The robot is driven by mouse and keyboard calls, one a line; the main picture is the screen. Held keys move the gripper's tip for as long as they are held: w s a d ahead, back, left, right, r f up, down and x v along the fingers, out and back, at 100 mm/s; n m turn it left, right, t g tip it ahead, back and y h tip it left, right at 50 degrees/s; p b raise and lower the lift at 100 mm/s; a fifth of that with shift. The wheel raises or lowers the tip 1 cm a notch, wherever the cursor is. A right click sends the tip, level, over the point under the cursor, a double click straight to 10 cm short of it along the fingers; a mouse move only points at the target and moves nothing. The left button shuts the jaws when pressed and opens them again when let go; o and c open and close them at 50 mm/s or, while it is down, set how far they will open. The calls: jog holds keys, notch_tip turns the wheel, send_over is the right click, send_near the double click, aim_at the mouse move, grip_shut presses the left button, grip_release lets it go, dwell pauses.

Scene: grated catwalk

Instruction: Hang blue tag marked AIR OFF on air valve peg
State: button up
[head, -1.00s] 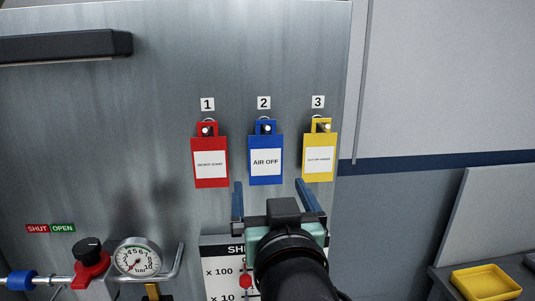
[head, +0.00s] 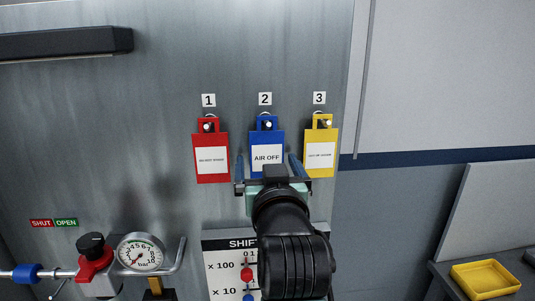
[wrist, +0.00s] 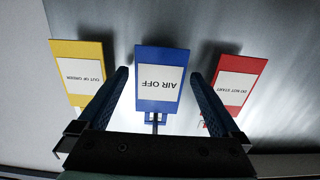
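The blue tag (head: 267,139) marked AIR OFF hangs on the peg under number 2 on the steel panel. In the wrist view the blue tag (wrist: 160,76) appears upside down between my fingers. My gripper (head: 267,164) is open, one finger on each side of the tag's lower part, with visible gaps on both sides. I cannot make out an air valve peg for certain.
A red tag (head: 210,150) hangs at number 1 and a yellow tag (head: 320,147) at number 3, close on either side. A dark handle bar (head: 65,46) juts out at upper left. A SHIFT board (head: 220,268) is below. A yellow tray (head: 486,279) sits at lower right.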

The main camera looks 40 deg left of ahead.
jog(key=c, duration=1)
jog(key=shift+r+p, duration=0.35)
jog(key=shift+r, duration=0.05)
jog(key=shift+s+d, duration=0.1)
jog(key=shift+d, duration=0.1)
jog(key=shift+s+d, duration=0.35)
jog(key=shift+d, duration=0.05)
jog(key=shift+d, duration=0.1)
jog(key=shift+s, duration=0.15)
jog(key=shift+s+d+r+p, duration=0.3)
jog(key=shift+s+d+r, duration=0.2)
jog(key=shift+d, duration=0.25)
jog(key=shift+s, duration=0.1)
